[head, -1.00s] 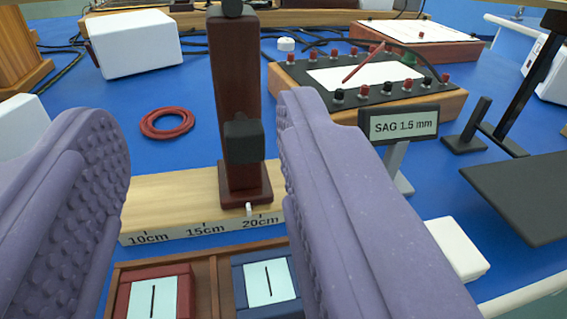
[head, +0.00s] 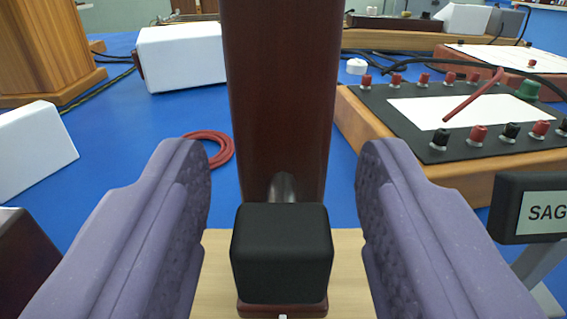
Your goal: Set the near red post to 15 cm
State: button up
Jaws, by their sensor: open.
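The dark red post (head: 278,90) stands upright in the middle of the head view, on the pale wooden rail (head: 345,275). A black block (head: 282,255) sticks out from its lower front. My gripper (head: 284,185) is open, one purple finger on each side of the post and block, with a visible gap on both sides. The rail's centimetre scale is below the picture now, so the post's reading is hidden. The post's top is also out of view.
A sign starting "SAG" (head: 543,212) stands close at the right. Behind it is a wooden terminal box (head: 365,130) with red and black knobs. A red cable coil (head: 210,148) and white boxes (head: 182,57) lie on the blue bench at the left.

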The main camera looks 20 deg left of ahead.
grip_shut()
jog(key=a, duration=0.2)
jog(key=s+a, duration=0.1)
jog(key=a, duration=0.1)
jog(key=shift+s, duration=0.2)
grip_release()
jog(key=shift+d, duration=0.15)
jog(key=p+v, duration=0.2)
jog(key=v, duration=0.5)
jog(key=shift+s, duration=0.3)
